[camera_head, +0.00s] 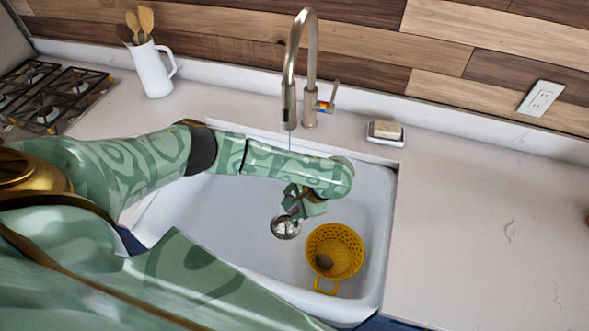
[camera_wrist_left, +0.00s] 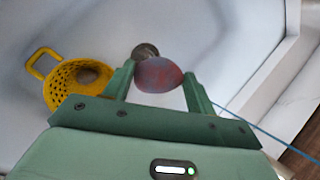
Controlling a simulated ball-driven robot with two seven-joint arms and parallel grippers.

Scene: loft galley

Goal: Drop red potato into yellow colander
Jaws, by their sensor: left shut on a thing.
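The red potato (camera_wrist_left: 158,75) is between the fingers of my left gripper (camera_wrist_left: 160,80), which is shut on it. In the head view my left gripper (camera_head: 303,203) hangs over the sink, up and left of the yellow colander (camera_head: 347,248); the potato is mostly hidden there. The colander stands upright in the sink, its handle toward the front, and also shows at the left of the wrist view (camera_wrist_left: 60,93). A brownish round thing (camera_head: 323,262) lies inside it. My right gripper is not in view.
The white sink (camera_head: 225,235) has a metal drain (camera_head: 285,227) left of the colander. A tall faucet (camera_head: 310,75) rises behind my left arm. A soap dish (camera_head: 385,131) sits at the back right rim. The right counter (camera_head: 480,220) is clear.

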